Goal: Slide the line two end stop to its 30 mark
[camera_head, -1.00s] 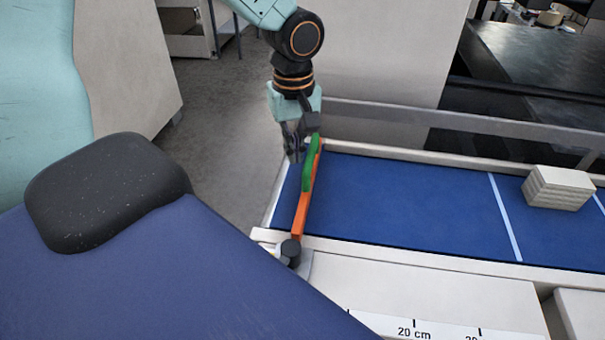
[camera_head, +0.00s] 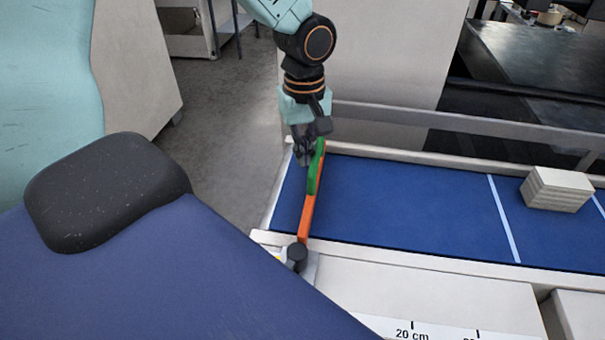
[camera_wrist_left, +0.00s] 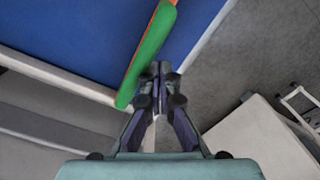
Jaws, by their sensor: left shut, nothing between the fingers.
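The end stop is an orange bar (camera_head: 306,216) with a green upper piece (camera_head: 316,170), lying across the blue belt near its left end. A black knob (camera_head: 297,256) sits at its near end. My left gripper (camera_head: 303,162) is shut and empty, just left of the green piece. In the left wrist view its closed fingertips (camera_wrist_left: 158,72) are close beside the green piece (camera_wrist_left: 148,56); I cannot tell whether they touch. A white scale (camera_head: 440,332) on the near rail shows "20 cm" and a cut-off label to its right. My right gripper is not in view.
The blue belt (camera_head: 400,204) is clear between the stop and a white line. A stack of pale sheets (camera_head: 557,188) lies farther right. A grey rail (camera_head: 450,120) runs behind the belt.

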